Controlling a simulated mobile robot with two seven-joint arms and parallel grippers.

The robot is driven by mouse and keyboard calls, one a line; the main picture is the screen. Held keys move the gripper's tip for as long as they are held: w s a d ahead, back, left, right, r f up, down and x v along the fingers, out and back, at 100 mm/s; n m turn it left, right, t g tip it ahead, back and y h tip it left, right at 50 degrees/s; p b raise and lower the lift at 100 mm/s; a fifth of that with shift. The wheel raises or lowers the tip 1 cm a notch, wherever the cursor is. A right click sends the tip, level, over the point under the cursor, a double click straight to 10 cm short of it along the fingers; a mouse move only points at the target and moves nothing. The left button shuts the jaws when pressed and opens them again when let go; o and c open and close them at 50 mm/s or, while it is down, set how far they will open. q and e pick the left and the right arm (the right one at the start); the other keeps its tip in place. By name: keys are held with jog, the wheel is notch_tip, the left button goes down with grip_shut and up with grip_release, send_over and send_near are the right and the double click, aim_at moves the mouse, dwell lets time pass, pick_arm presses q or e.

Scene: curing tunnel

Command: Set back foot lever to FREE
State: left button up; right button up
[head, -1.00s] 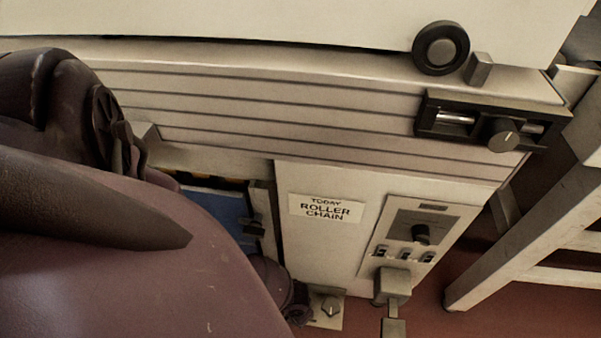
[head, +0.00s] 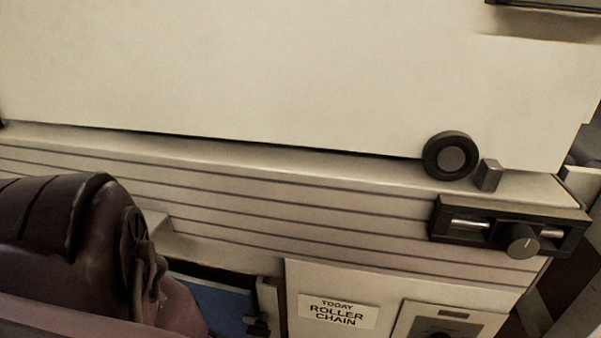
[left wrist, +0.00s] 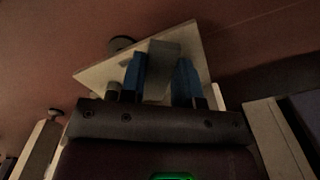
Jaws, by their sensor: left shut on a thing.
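In the left wrist view my left gripper (left wrist: 160,80) has its two blue fingers closed on a grey block-shaped lever (left wrist: 162,58), which I take to be the foot lever. The lever stands in front of a pale plate (left wrist: 190,42) just above a red floor. A dark round knob (left wrist: 122,43) sits at the plate's left. No FREE marking is legible. In the head view only my left arm shows at lower left; its gripper and the lever are out of that picture. My right gripper is in neither view.
The head view shows a cream machine with a ribbed band (head: 300,195), a black wheel (head: 451,155) and a slotted dial unit (head: 510,226). Below are a "TODAY ROLLER CHAIN" label (head: 337,311) and a blue panel (head: 215,302) beside my arm. A pale post (left wrist: 278,140) stands right in the wrist view.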

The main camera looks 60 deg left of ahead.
pick_arm(q)
jog(key=shift+w+d+n, duration=0.15)
jog(key=shift+d+n, duration=0.05)
jog(key=shift+n, duration=0.3)
jog(key=o, duration=0.9)
